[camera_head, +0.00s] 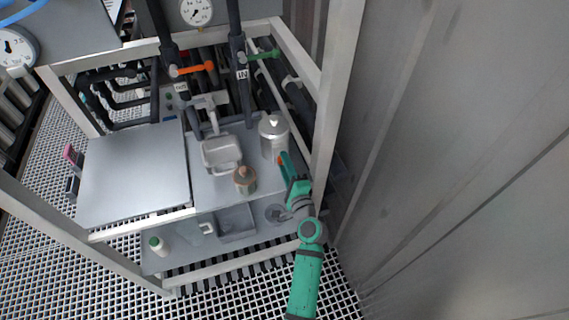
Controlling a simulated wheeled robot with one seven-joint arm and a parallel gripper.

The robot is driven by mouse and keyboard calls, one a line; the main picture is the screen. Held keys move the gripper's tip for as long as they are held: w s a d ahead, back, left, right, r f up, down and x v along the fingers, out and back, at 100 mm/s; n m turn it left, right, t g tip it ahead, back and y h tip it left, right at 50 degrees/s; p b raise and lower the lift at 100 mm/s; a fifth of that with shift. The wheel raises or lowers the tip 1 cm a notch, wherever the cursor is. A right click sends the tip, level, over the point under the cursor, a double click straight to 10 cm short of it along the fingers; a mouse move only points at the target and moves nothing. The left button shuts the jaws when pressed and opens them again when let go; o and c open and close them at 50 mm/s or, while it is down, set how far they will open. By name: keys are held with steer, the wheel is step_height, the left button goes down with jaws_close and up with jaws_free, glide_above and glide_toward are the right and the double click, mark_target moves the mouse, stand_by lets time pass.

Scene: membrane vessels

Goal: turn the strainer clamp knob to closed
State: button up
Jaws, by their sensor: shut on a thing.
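A silver metal canister (273,135) with a lid stands on the grey bench top, and it looks like the strainer body. My gripper (284,161) comes up from the lower right, close beside the canister's lower right side. It is shut on a small orange piece (281,160), which looks like the strainer clamp knob. The fingers hide part of this piece, and its angle is too small to read. I cannot tell whether the clamp is open or closed.
A brown jar (245,180) and a grey square vessel (222,153) stand left of the gripper. A frame post (334,90) rises close on the right. Pipes with an orange lever (195,69) and a green lever (262,55) are behind. A white bottle (159,246) is on the lower shelf.

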steer(key=shift+f, duration=0.1)
stand_by(0.4)
steer(key=o, duration=1.1)
steer(key=shift+c, duration=0.2)
steer(key=v, duration=1)
steer(key=shift+s+d, duration=0.15)
steer(key=shift+s, duration=0.25)
